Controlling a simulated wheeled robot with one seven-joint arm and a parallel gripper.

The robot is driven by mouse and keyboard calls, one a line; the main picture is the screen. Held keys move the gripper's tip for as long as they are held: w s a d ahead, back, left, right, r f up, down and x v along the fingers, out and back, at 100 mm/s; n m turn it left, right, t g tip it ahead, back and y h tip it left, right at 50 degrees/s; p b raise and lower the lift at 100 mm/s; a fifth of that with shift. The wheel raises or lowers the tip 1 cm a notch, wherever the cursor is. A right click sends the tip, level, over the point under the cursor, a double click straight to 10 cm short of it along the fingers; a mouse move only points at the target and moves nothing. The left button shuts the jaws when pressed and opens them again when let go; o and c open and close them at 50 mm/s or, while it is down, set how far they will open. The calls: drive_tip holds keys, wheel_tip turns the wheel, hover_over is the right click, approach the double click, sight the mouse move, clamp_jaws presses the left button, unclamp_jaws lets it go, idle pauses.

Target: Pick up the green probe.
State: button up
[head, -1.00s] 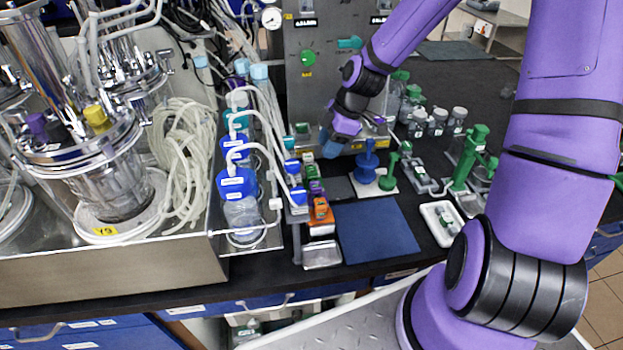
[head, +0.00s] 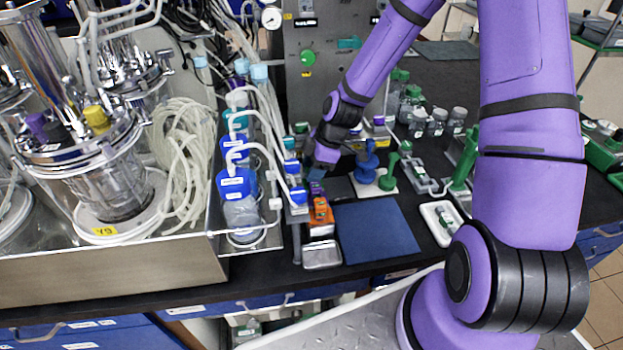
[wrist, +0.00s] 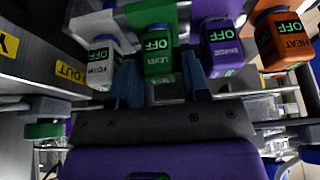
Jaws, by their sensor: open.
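A green block marked OFF and LEVEL (wrist: 158,55), which I take to be the green probe, sits in a row in the wrist view. My gripper (wrist: 162,85) is open, with one blue finger on each side of the lower part of the green block. I cannot tell whether the fingers touch it. In the head view my gripper (head: 317,172) is over the back part of the coloured row on the bench and hides the green block.
A white block (wrist: 103,62) is left of the green one; purple (wrist: 222,47) and orange (wrist: 283,38) blocks are close on its right. In the head view blue-capped bottles (head: 237,185) with tubes stand left of the row. A blue mat (head: 375,232) lies clear in front right.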

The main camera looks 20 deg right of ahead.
clamp_jaws()
